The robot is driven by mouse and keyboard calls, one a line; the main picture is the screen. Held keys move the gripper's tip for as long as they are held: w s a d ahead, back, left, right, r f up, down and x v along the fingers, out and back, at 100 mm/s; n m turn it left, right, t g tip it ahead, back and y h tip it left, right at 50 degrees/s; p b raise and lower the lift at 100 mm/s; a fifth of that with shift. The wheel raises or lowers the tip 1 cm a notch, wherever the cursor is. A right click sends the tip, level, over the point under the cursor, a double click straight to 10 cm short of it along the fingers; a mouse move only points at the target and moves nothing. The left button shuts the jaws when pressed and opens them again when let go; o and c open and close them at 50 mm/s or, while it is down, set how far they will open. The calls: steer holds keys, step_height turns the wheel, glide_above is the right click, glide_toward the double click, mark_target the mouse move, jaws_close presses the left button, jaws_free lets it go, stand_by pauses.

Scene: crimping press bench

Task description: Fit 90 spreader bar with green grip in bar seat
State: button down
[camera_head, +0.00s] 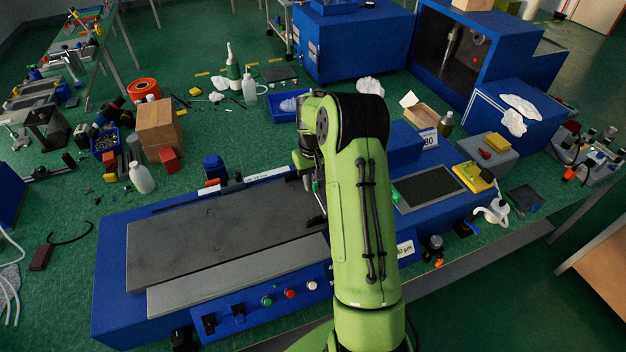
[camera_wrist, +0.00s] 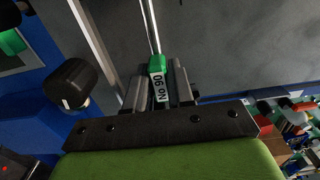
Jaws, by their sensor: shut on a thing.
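My gripper (camera_head: 313,178) is low over the right end of the long grey bed, partly hidden behind my green arm in the head view. In the wrist view the two grey jaws (camera_wrist: 158,92) are shut on the green grip (camera_wrist: 157,64) of a spreader bar, whose white label reads No 90. The bar's thin metal rod (camera_wrist: 150,28) runs away from the jaws across the grey surface. Its far end is out of the wrist view. I cannot pick out the bar seat for certain; my arm hides part of the machine.
The blue machine carries the long dark grey bed (camera_head: 215,232) and front buttons (camera_head: 290,293). A black knob (camera_wrist: 70,82) stands left of the jaws in the wrist view. Right of my arm are a dark plate (camera_head: 428,187) and a yellow tray (camera_head: 474,177). Bottles and boxes stand behind.

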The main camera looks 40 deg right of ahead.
mark_target(313, 188)
steer(key=shift+f+b, duration=1.3)
steer(key=shift+f, duration=0.4)
steer(key=c, duration=0.9)
jaws_free()
step_height(313, 188, up, 16)
steer(key=shift+f+p, duration=0.15)
steer(key=shift+p, duration=0.25)
